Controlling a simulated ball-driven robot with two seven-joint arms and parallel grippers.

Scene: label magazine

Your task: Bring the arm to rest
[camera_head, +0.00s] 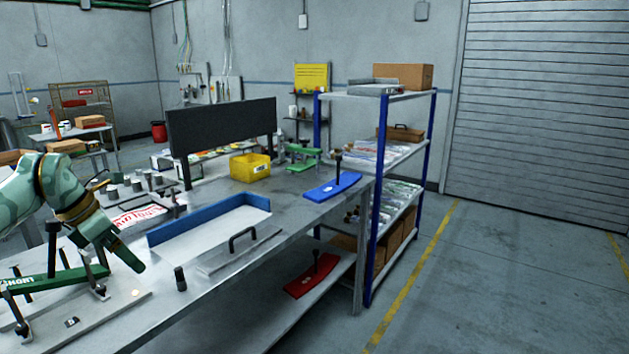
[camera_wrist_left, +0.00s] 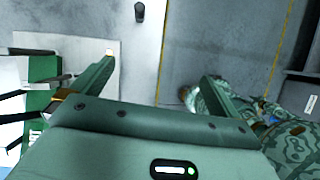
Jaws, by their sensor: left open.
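My left gripper (camera_head: 122,270) hangs over the near left part of the grey workbench (camera_head: 225,295), fingers down. It is open, and in the left wrist view its two fingers (camera_wrist_left: 158,72) stand wide apart with nothing between them. Close to its left lies a green lettered bar (camera_head: 60,278) on a pale plate (camera_head: 95,312) with dark clamp posts. The green piece also shows at the left of the wrist view (camera_wrist_left: 40,98), partly hidden by my gripper. My right gripper is not in view.
A blue-walled tray (camera_head: 215,222) and a black-handled plate (camera_head: 240,250) lie right of my gripper. A small dark post (camera_head: 180,278) stands nearby. A dark panel (camera_head: 222,128), yellow bin (camera_head: 250,167) and blue piece (camera_head: 332,187) are farther back. Floor at right is clear.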

